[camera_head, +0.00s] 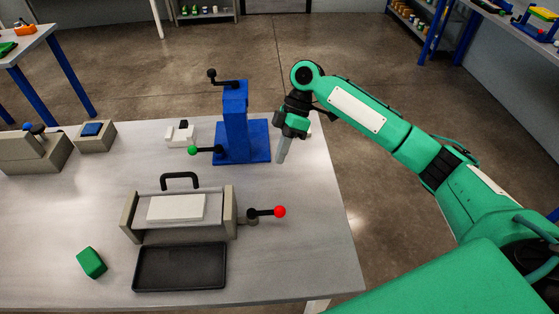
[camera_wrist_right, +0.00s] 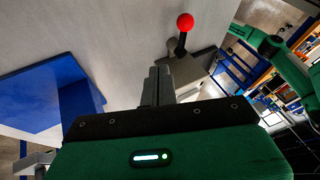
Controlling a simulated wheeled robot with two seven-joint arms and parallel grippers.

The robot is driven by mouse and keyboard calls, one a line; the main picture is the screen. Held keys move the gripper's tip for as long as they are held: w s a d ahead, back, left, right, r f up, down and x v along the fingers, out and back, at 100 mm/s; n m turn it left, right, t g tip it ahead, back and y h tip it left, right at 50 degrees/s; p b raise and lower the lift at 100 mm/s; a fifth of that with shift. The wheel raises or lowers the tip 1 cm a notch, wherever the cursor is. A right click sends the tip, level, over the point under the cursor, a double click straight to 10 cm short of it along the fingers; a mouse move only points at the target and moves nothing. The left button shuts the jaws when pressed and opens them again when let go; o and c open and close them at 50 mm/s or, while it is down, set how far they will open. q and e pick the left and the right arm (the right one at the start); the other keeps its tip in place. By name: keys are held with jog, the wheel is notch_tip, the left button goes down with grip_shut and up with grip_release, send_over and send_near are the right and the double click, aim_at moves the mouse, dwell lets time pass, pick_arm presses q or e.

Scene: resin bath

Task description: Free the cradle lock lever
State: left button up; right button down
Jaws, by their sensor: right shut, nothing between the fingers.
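The lever has a red ball (camera_head: 280,211) on a short black arm that points right from the right side of the grey cradle (camera_head: 228,222). A white block (camera_head: 176,208) lies in the cradle, and a black handle (camera_head: 180,176) stands at its back. My right gripper (camera_head: 281,160) is shut and empty, above the table behind the lever and right of the blue press. In the right wrist view the shut fingers (camera_wrist_right: 161,72) point toward the red ball (camera_wrist_right: 185,22), apart from it. My left gripper is not in view.
A blue stand (camera_head: 236,125) with a green-knobbed lever (camera_head: 193,150) stands behind the cradle. A black tray (camera_head: 180,267) lies in front of it, with a green block (camera_head: 91,262) to the left. Table space right of the red ball is clear.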

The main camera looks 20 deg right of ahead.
aim_at(267, 213)
jog(key=p+x, duration=0.2)
jog(key=x, duration=0.5)
jog(key=shift+s+a, duration=0.1)
jog(key=shift+s, duration=0.05)
jog(key=s, duration=0.1)
jog(key=s+p, duration=0.1)
jog(key=s+a+f, duration=0.1)
jog(key=shift+s+a+f+p, duration=0.1)
jog(key=shift+s+f+p, duration=0.15)
jog(key=shift+s, duration=0.25)
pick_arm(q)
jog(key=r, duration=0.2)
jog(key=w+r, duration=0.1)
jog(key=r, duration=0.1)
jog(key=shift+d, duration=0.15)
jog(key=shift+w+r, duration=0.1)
pick_arm(e)
jog(key=shift+a, duration=0.1)
